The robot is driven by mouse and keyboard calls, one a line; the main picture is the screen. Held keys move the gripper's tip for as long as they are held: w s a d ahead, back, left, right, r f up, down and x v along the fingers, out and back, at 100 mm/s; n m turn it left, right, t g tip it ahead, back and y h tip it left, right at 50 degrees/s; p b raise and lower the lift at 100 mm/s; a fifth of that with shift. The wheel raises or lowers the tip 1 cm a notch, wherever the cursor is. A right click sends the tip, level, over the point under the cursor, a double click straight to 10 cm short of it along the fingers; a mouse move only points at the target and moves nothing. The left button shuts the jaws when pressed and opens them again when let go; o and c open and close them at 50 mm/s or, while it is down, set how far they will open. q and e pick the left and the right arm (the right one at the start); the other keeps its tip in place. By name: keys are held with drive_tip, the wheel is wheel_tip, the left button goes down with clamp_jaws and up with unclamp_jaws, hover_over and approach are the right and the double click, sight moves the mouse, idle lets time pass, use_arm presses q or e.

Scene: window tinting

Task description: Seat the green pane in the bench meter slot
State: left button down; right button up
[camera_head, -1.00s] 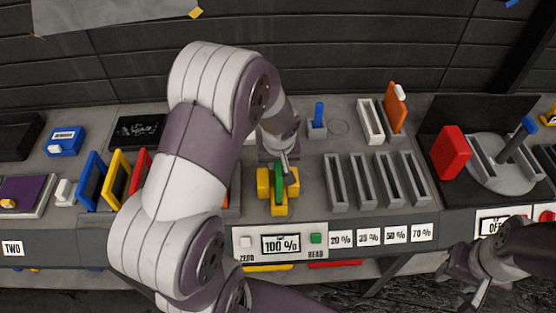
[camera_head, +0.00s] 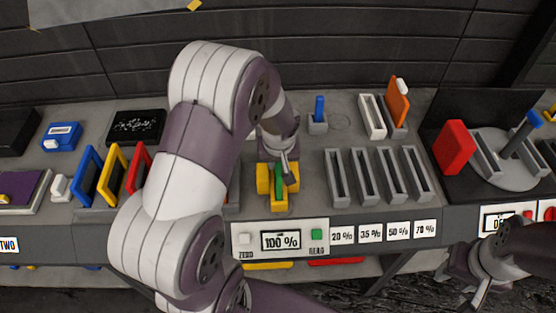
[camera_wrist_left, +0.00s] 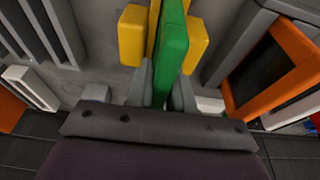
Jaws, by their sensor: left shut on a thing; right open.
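The green pane (camera_head: 279,181) stands on edge at the yellow bench meter (camera_head: 279,201), between its yellow blocks. In the left wrist view the green pane (camera_wrist_left: 173,45) runs between the yellow blocks (camera_wrist_left: 132,36) of the meter. My left gripper (camera_head: 285,172) is shut on the pane's near-wall end, its fingers on both sides of it in the left wrist view (camera_wrist_left: 160,88). The pane's lower edge is hidden, so I cannot tell how deep it sits. The meter's display (camera_head: 281,240) reads 100 %. My right gripper (camera_head: 474,288) is open and empty at the lower right, in front of the bench.
Several grey slotted racks (camera_head: 363,176) stand right of the meter. Blue (camera_head: 89,176), yellow (camera_head: 115,173) and red (camera_head: 139,167) frames stand left. An orange frame (camera_wrist_left: 289,62) is close beside the meter. A round turntable (camera_head: 502,168) with a red block (camera_head: 454,148) is at right.

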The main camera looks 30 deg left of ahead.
use_arm(q)
drive_tip(key=shift+f+b, duration=0.7)
drive_tip(key=shift+f, duration=0.1)
drive_tip(key=c, duration=0.9)
unclamp_jaws()
drive_tip(key=b+v, duration=0.1)
drive_tip(key=v, duration=1.1)
drive_tip(key=shift+r, duration=0.35)
drive_tip(key=shift+s+d+f+m, duration=0.1)
drive_tip(key=shift+d+f+m, duration=0.2)
drive_tip(key=shift+m, duration=0.5)
drive_tip(key=s+d+f+m, duration=0.1)
drive_tip(key=s+f, duration=0.1)
drive_tip(key=s, duration=0.1)
drive_tip(key=s+d+f+m+h, duration=0.1)
drive_tip(key=s+d+f+m, duration=0.1)
drive_tip(key=s, duration=0.1)
drive_tip(key=s+d+f+m+g, duration=0.1)
drive_tip(key=s+d+f+m, duration=0.1)
drive_tip(key=s, duration=0.1)
drive_tip(key=shift+s+d+f+h, duration=0.1)
drive_tip(key=shift+s+f+h, duration=0.1)
drive_tip(key=shift+s+h, duration=0.1)
